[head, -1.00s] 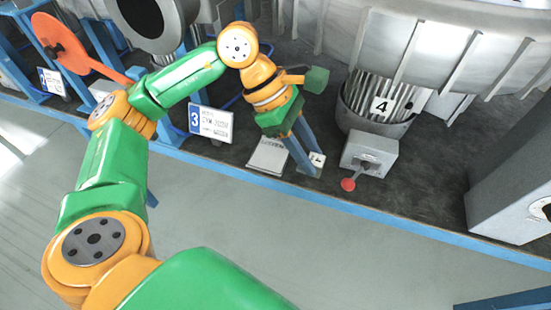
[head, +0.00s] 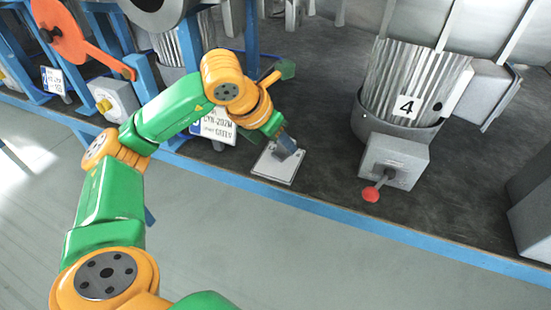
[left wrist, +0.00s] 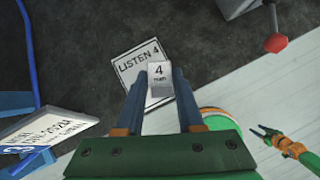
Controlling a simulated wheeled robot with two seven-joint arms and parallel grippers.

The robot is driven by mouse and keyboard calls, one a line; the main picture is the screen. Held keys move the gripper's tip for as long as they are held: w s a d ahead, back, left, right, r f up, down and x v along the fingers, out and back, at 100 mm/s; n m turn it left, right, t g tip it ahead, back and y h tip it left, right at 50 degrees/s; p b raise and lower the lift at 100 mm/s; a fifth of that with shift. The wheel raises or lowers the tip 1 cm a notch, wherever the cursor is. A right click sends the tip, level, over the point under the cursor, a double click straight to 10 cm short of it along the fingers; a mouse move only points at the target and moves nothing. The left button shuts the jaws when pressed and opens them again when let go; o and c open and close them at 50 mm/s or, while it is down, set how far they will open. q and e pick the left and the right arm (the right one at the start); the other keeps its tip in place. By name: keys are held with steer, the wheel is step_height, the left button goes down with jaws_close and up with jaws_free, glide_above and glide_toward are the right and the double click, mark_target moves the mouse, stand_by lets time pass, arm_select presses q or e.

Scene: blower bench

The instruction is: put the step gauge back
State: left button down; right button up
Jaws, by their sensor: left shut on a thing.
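My left gripper (head: 286,146) is shut on the step gauge, a small pale block marked "4 mm" that shows between the fingertips in the left wrist view (left wrist: 159,76). In the head view the fingers hide most of the gauge. The gripper is over a pale square plate lettered "LISTEN 4" (head: 276,168), which lies on the dark bench top; the plate also shows in the left wrist view (left wrist: 131,66). I cannot tell whether the gauge touches the plate. My right gripper (left wrist: 264,134) is small at the right of the left wrist view, away from the gauge.
A blue-edged bench front (head: 330,210) runs below the plate. A grey box with a red-knobbed lever (head: 393,160) stands to the right, by the ribbed motor marked 4 (head: 410,85). A white and blue sign (head: 217,127) stands close to the left of the gripper.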

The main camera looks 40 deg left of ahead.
arm_select(q)
steer(key=f, duration=0.1)
steer(key=a+f, duration=0.1)
steer(key=f, duration=0.3)
steer(key=shift+w+a+f+b, duration=0.2)
steer(key=shift+a+b, duration=0.15)
steer(key=shift+a, duration=0.05)
steer(key=c, duration=1)
jaws_free()
steer(key=o, duration=0.5)
